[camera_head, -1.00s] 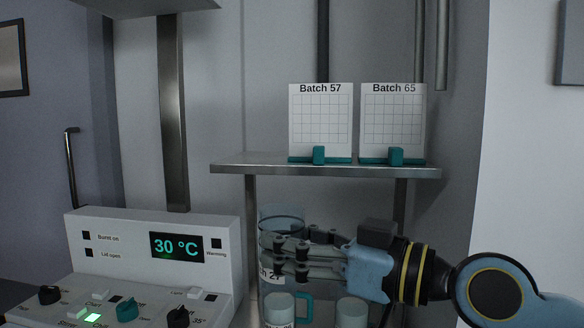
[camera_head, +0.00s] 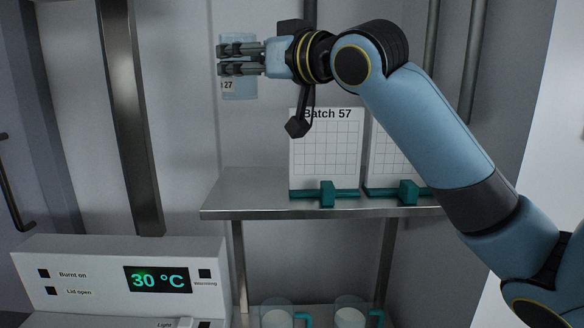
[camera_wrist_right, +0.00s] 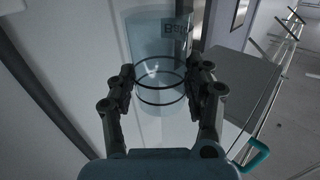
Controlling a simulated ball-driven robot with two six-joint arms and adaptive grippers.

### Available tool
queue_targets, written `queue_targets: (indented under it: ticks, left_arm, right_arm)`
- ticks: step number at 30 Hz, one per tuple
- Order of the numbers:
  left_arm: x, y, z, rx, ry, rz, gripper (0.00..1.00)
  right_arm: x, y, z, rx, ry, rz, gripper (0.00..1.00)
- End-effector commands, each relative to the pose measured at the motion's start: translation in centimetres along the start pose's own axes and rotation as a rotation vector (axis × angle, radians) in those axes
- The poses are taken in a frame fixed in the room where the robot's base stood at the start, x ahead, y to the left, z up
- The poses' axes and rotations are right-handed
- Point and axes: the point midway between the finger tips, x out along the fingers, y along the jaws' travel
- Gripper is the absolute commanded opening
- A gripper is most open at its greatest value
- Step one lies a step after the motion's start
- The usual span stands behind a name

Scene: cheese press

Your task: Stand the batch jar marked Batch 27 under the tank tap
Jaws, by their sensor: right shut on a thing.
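The clear bluish batch jar (camera_head: 240,91) is held up high, above the metal shelf, and part of its label shows "27". In the right wrist view the jar (camera_wrist_right: 158,35) stands between the fingers, with its label turned partly away at the right. My right gripper (camera_head: 224,60) is shut on the jar from the right; its fingers also show on both sides of it in the right wrist view (camera_wrist_right: 166,75). The jar looks upright in the head view. My left gripper is not in view. I cannot make out the tank tap in these frames.
The shelf (camera_head: 228,190) holds batch cards, Batch 57 (camera_head: 325,150) and another partly behind my arm. Below it stand two containers with teal handles (camera_head: 277,318). A control panel (camera_head: 100,250) reading 30 °C is at lower left, beside a metal post (camera_head: 125,110).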

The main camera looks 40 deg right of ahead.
Motion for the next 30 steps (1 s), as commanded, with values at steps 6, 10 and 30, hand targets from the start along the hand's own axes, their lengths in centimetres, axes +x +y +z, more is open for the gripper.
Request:
queue_targets:
  ticks: [6,10,30]
  left_arm:
    - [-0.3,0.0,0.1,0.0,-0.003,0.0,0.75]
    - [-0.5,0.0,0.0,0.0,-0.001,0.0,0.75]
    - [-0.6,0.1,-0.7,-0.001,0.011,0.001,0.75]
  right_arm:
    - [-0.1,0.0,6.4,0.006,-0.012,0.001,0.13]
    - [-0.1,0.0,9.9,0.005,-0.009,0.002,0.13]
    - [-0.1,0.0,17.2,0.001,-0.001,0.0,0.13]
